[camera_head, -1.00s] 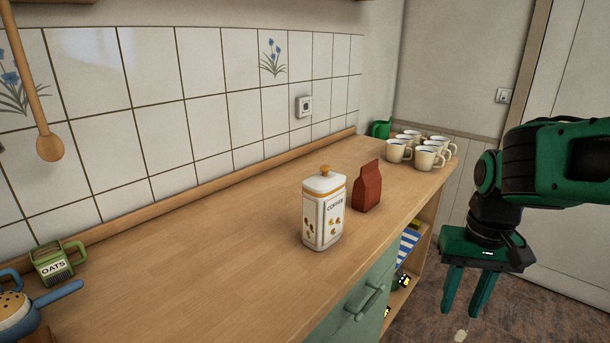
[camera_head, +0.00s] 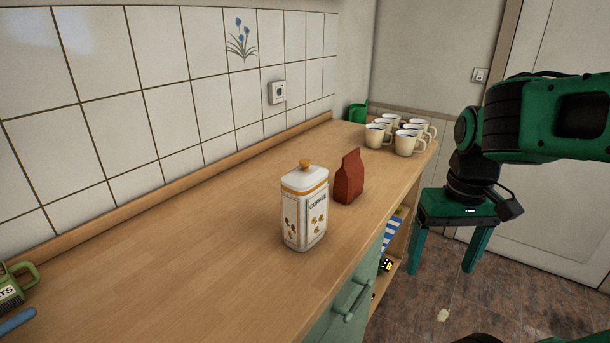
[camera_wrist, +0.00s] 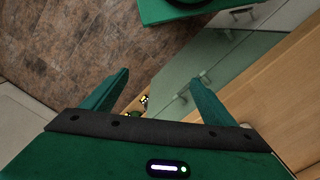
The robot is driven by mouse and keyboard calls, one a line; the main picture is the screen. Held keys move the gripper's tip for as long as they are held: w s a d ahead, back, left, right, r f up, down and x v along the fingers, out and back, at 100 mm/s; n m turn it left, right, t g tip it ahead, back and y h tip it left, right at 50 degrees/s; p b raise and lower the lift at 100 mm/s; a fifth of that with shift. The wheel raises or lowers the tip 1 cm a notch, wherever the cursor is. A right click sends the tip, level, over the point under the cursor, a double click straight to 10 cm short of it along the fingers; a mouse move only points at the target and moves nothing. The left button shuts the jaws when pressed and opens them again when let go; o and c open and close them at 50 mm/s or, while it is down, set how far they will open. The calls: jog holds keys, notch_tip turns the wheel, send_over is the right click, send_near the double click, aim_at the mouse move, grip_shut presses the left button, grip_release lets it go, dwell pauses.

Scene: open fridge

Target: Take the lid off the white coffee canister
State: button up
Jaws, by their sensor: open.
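The white coffee canister (camera_head: 303,216) stands upright on the wooden counter in the head view. Its lid (camera_head: 305,177), white with an orange-brown knob and rim, sits on top. My gripper (camera_head: 441,265) hangs to the right of the counter, over the floor, with its fingers pointing down. It is open and empty, well apart from the canister. In the wrist view the two fingers of my gripper (camera_wrist: 162,85) are spread wide, with floor and cabinet front beyond them. The canister is not in the wrist view.
A red-brown bag (camera_head: 348,178) stands just behind and right of the canister. Several mugs (camera_head: 408,143) and a green vessel (camera_head: 357,112) are at the counter's far end. The counter (camera_head: 180,250) left of the canister is clear.

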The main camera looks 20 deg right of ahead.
jog(key=w+a+r+n, duration=0.3)
jog(key=w+r+n, duration=0.5)
jog(key=w+n, duration=0.15)
jog(key=n, duration=1.8)
send_near(305, 160)
jog(key=shift+s+f, duration=0.1)
jog(key=shift+s, duration=0.1)
jog(key=shift+w+a+n, duration=0.1)
jog(key=shift+a+n, duration=0.1)
jog(key=shift+n, duration=0.25)
jog(key=shift+f, duration=0.4)
notch_tip(305, 160, down, 10)
jog(key=shift+w+d+r, duration=0.1)
jog(key=shift+w+r, duration=0.05)
jog(key=c, duration=1.2)
